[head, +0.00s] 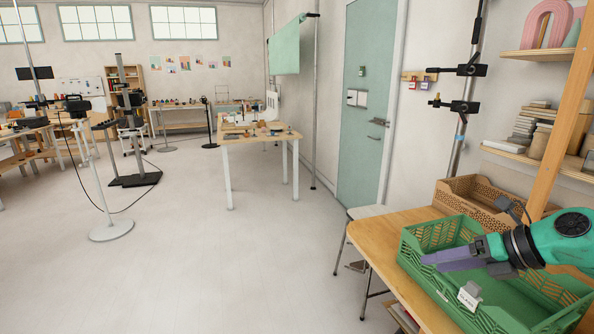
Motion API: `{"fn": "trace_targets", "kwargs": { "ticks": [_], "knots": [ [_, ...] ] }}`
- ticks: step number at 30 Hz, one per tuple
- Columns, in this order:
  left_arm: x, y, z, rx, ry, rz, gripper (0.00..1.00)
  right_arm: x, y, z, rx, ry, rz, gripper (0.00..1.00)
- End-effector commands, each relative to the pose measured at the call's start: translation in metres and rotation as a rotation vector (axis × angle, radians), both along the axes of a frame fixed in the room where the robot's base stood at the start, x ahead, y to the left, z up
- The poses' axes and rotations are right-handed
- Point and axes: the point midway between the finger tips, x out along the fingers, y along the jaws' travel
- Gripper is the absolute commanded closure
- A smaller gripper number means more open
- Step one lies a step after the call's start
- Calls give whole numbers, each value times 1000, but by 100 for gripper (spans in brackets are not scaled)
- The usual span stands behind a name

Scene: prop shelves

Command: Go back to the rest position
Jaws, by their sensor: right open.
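My right gripper (452,259) comes in from the right edge on a green arm. Its two purple-grey fingers point left, a little apart, with nothing seen between them. It is over the green crate (412,240), which stands on the wooden table at the lower right. I cannot tell whether the gripper touches the crate. My left gripper is not in view.
A brown crate (462,190) stands behind the green one on the wooden table (380,238). A wooden post (562,125) and shelves (530,148) with props are close at the right.

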Motion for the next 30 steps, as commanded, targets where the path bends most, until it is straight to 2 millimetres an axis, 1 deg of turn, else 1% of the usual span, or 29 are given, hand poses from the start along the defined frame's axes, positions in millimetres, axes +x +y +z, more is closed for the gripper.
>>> {"fn": "trace_targets", "kwargs": {
  "ticks": [1,3,5,6,8,9,10,11,12,14,15,17,18,21,24,27,30],
  "knots": [
    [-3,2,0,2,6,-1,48,6,6,-9,110,-29,-64,43],
    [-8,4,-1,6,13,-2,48,17,10,-19,283,-76,-193,43],
    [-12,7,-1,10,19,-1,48,26,8,-29,460,-106,-348,43],
    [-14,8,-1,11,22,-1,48,29,3,-38,590,-116,-479,43],
    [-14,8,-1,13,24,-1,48,30,-11,-58,787,-107,-716,43],
    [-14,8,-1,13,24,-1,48,25,-22,-77,908,-82,-889,43],
    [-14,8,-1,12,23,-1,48,19,-30,-94,990,-53,-1022,43],
    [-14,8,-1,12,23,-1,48,10,-36,-111,1061,-16,-1155,43],
    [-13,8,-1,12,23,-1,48,-5,-41,-136,1137,42,-1323,43],
    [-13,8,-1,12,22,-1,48,-30,-42,-169,1218,140,-1546,43],
    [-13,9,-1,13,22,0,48,-47,-39,-189,1250,208,-1673,43],
    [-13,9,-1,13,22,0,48,-70,-31,-212,1279,303,-1829,43],
    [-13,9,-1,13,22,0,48,-85,-24,-225,1286,365,-1919,43],
    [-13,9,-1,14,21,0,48,-119,-4,-248,1287,514,-2101,43],
    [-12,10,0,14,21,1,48,-150,18,-263,1266,661,-2250,43],
    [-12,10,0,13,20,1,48,-178,41,-272,1229,804,-2370,43],
    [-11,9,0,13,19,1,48,-206,65,-275,1177,952,-2473,43]
  ]
}}
